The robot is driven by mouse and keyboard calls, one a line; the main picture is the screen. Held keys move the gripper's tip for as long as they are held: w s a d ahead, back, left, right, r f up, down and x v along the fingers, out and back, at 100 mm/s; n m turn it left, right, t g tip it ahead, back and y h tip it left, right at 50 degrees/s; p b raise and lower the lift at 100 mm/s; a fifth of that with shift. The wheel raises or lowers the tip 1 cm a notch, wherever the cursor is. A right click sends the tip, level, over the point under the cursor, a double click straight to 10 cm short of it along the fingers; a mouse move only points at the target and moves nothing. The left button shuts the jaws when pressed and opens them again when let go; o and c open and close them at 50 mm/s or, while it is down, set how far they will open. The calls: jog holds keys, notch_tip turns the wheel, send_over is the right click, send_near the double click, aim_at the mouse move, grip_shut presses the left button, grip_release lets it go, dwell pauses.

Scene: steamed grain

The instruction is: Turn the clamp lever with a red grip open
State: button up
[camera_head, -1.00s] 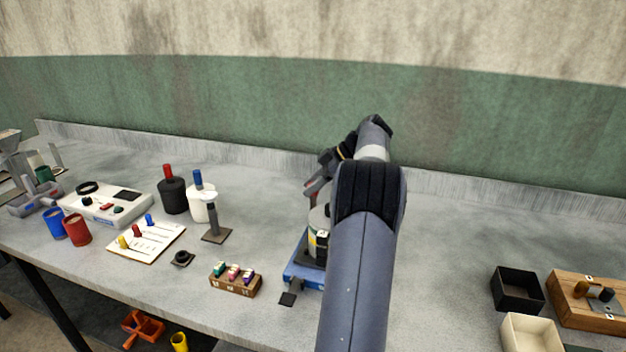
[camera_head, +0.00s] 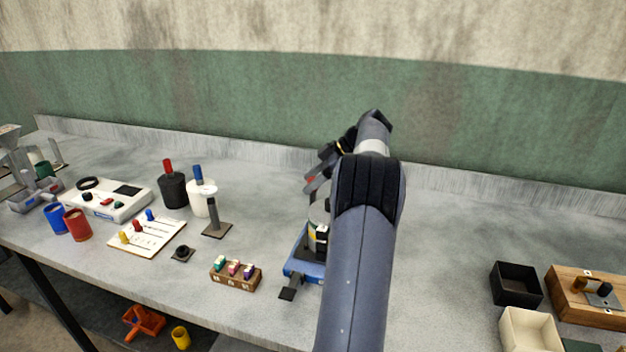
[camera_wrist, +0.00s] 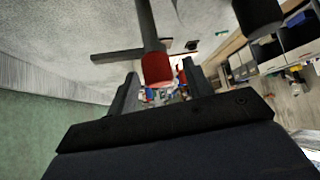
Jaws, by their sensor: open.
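The clamp lever shows in the wrist view as a dark bar (camera_wrist: 147,24) ending in a red grip (camera_wrist: 157,69). The red grip lies at the opening between my fingertips; I cannot tell whether either finger touches it. My gripper (camera_wrist: 158,84) is open, with one finger on each side of the grip's end. In the head view my gripper (camera_head: 316,174) is above a blue-based device (camera_head: 303,266), with a small bit of red beside it. My arm hides much of the device and most of the lever there.
A brown block with several colored pegs (camera_head: 236,280) and a dark post on a plate (camera_head: 214,218) stand left of the device. A black box (camera_head: 516,285), a cream box (camera_head: 530,331) and a wooden block (camera_head: 586,300) are at right. The back wall is close behind.

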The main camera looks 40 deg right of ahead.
jog(key=shift+r, duration=0.1)
jog(key=p+v, duration=0.1)
jog(key=v, duration=0.9)
jog(key=shift+s+d+r, duration=0.15)
jog(key=shift+s+r, duration=0.05)
jog(key=shift+r, duration=0.05)
jog(key=b+x, duration=0.1)
jog(key=x, duration=1)
jog(key=shift+d, duration=0.1)
